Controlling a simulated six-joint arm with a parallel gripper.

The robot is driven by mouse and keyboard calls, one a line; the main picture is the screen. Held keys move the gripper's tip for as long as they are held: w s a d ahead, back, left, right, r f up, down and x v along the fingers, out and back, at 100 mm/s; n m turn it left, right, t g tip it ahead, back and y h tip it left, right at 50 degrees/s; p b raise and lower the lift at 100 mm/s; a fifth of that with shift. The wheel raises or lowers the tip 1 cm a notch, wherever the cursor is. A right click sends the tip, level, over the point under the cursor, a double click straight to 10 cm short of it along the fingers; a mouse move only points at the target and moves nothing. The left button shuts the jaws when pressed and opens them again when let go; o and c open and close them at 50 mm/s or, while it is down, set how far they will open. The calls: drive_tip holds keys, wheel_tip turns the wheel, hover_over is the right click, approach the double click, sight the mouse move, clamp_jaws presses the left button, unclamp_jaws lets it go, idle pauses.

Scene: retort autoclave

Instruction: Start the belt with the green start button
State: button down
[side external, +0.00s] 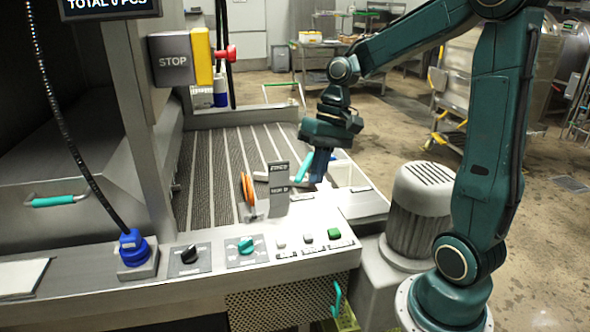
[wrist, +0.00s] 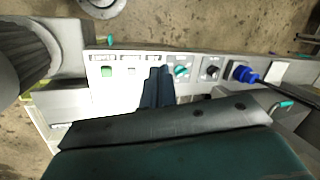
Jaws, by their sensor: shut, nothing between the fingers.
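The green start button (side external: 334,233) is the rightmost of the small row on the control panel (side external: 215,275) at the belt's near end. It also shows in the wrist view (wrist: 107,72), left of my fingertips. My gripper (side external: 318,180) points down above the panel's back part, behind and above the button and apart from it. In the wrist view my gripper (wrist: 160,70) shows its two dark blue fingers together with nothing between them. The ribbed belt (side external: 215,165) lies left of my gripper.
A teal selector knob (side external: 245,245), a black knob (side external: 189,255) and a blue plug (side external: 133,248) sit further left. An upright label plate (side external: 279,184) and orange discs (side external: 247,188) stand near my gripper.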

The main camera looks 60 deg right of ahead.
drive_tip(key=w+d+f+m+y, duration=0.2)
drive_tip(key=d+f, duration=0.3)
drive_tip(key=d, duration=0.1)
drive_tip(key=m+y, duration=0.3)
hover_over(336, 228)
wheel_tip(336, 228, down, 7)
drive_tip(key=shift+a+f, duration=0.1)
drive_tip(key=shift+f, duration=4.3)
